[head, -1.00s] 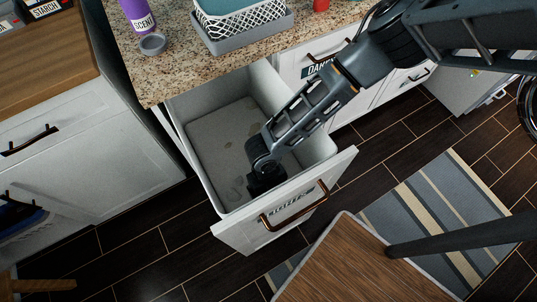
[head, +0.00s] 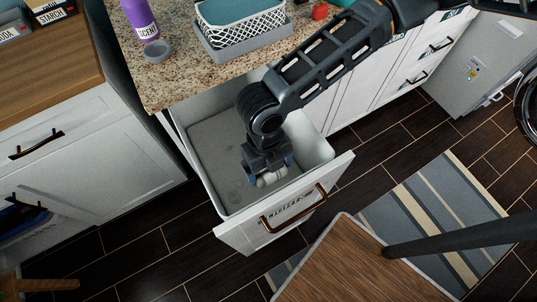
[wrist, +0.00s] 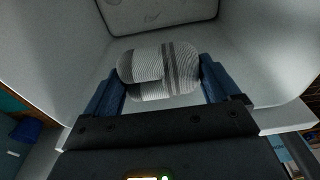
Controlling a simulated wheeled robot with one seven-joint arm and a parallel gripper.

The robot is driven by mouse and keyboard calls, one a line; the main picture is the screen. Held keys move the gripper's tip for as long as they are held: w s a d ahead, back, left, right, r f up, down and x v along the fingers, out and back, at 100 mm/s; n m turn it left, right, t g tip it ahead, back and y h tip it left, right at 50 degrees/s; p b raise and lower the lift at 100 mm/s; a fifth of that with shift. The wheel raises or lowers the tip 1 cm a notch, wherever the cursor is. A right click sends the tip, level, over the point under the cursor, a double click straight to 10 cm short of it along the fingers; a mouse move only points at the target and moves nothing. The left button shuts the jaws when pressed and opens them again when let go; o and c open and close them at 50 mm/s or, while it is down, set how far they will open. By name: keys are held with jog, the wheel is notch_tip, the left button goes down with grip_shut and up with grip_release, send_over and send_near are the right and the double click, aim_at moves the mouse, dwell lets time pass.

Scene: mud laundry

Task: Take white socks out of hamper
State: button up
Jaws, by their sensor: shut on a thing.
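A rolled pair of white socks with grey stripes (wrist: 160,70) sits between the blue fingers of my gripper (wrist: 163,88) in the wrist view. My gripper is shut on the socks. In the head view, my gripper (head: 268,172) holds the white socks (head: 270,178) over the pulled-out hamper drawer (head: 205,178), inside or just above its rim. The hamper is a white bin with a grey floor and a dark handle on its front. No other item shows on the visible part of its floor; my arm hides some of it.
A wooden stool (head: 350,265) stands at the front. A striped rug (head: 440,215) lies on the dark floor at right.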

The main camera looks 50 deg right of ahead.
notch_tip(320, 180, up, 32)
jog(key=shift+f+b, duration=0.2)
jog(key=shift+b, duration=0.1)
dwell(1.0)
jog(key=shift+s, duration=0.1)
